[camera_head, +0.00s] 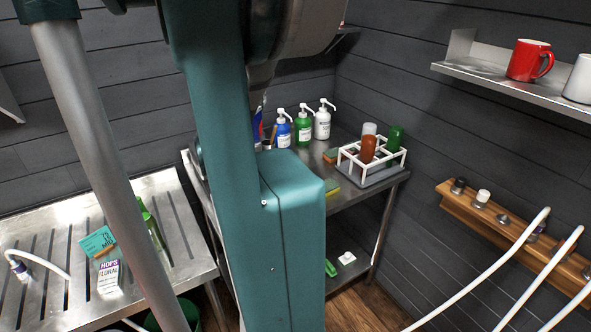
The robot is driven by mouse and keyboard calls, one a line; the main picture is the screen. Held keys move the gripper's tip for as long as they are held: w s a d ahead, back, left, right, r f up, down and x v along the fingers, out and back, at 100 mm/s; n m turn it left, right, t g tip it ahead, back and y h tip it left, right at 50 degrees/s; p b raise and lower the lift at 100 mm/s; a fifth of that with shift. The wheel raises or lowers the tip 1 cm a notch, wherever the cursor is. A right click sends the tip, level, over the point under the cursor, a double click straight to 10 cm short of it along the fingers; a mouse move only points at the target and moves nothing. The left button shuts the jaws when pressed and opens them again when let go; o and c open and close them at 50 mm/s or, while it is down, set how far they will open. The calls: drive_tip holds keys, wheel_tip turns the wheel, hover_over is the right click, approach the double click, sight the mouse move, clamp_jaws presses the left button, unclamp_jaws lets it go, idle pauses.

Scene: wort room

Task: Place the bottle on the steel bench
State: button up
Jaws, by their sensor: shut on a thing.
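My gripper is not visible; a large teal and grey part of my arm fills the middle of the view and hides what lies behind it. A green bottle (151,228) shows on the slatted steel bench (66,214) at left, partly behind a grey tube. On the steel table (338,198) at centre stand three pump bottles: blue (283,131), green (303,126) and white (322,124). A blue and red item (258,127) shows partly beside my arm; I cannot tell what it is or whether it is held. Which bottle the task means is unclear.
A white wire rack (373,163) holds a brown bottle (367,149) and a green one (396,139). A hops carton (108,274) is on the left bench. A wall shelf (480,72) carries a red mug (526,61). White hoses cross the lower right.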

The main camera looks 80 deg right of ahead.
drive_tip(key=s+d+m+g+y, duration=0.1)
drive_tip(key=s+d+m+g, duration=0.15)
drive_tip(key=s, duration=0.65)
drive_tip(key=s+d+m+g, duration=0.1)
drive_tip(key=s+d+g, duration=0.2)
drive_tip(key=s, duration=0.6)
wheel_tip(320, 180, down, 7)
drive_tip(key=shift+w, duration=0.2)
drive_tip(key=shift+f, duration=0.15)
wheel_tip(320, 180, down, 6)
drive_tip(key=b, duration=0.1)
drive_tip(key=shift+f+b, duration=0.5)
drive_tip(key=shift+f, duration=1.55)
